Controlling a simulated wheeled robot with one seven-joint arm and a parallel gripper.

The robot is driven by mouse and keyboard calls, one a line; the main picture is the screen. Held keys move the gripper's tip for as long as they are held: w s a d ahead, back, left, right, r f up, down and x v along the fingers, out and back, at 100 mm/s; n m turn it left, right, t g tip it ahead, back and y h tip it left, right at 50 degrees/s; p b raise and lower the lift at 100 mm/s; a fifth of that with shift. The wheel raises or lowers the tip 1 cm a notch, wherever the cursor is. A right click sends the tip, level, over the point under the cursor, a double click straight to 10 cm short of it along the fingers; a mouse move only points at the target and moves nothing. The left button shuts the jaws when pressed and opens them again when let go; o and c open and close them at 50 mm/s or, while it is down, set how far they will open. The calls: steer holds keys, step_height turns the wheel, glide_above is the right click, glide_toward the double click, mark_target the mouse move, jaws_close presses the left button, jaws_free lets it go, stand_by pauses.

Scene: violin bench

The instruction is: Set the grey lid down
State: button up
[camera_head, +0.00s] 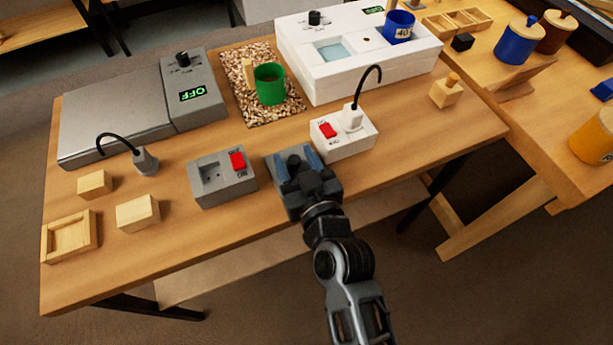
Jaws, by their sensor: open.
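A broad flat grey plate (115,115) lies level over the left part of the grey appliance (195,88) at the back left of the bench; it looks like the grey lid, lying down. The appliance's panel has a black knob and a green OFF display. My gripper (298,161) is at the front middle of the bench, well to the right of the plate and apart from it. Its two blue-tipped fingers are spread, and I see nothing held between them. The bench top just under my gripper is hidden by it.
A grey switch box (222,177) and a white switch box (343,137) flank my gripper closely. A grey plug (146,160) with a black cable and wooden blocks (138,213) are at left.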

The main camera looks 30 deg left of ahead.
steer(key=b+v, duration=0.3)
steer(key=v, duration=0.9)
steer(key=shift+r, duration=0.1)
steer(key=s+d+f+m+t+h, duration=0.1)
steer(key=s+d+m+t+h, duration=0.2)
steer(key=d, duration=0.7)
steer(key=s+d+f+m+h, duration=0.1)
steer(key=s+d+m+h, duration=0.3)
steer(key=d, duration=0.6)
steer(key=s+d+r+m+h, duration=0.1)
steer(key=s+d+r+h, duration=0.1)
steer(key=s+d+r, duration=0.2)
steer(key=s+d+r+m+t+h, duration=0.1)
steer(key=s+d+r+h, duration=0.2)
steer(key=s+d, duration=0.3)
steer(key=s+r, duration=0.1)
steer(key=s, duration=0.3)
steer(key=shift+s+d+m, duration=0.2)
steer(key=shift+d+m, duration=0.1)
steer(key=shift+d, duration=0.1)
steer(key=shift+o, duration=0.4)
steer(key=shift+s+r+h, duration=0.25)
steer(key=shift+r+h, duration=0.05)
steer(key=shift+r, duration=0.05)
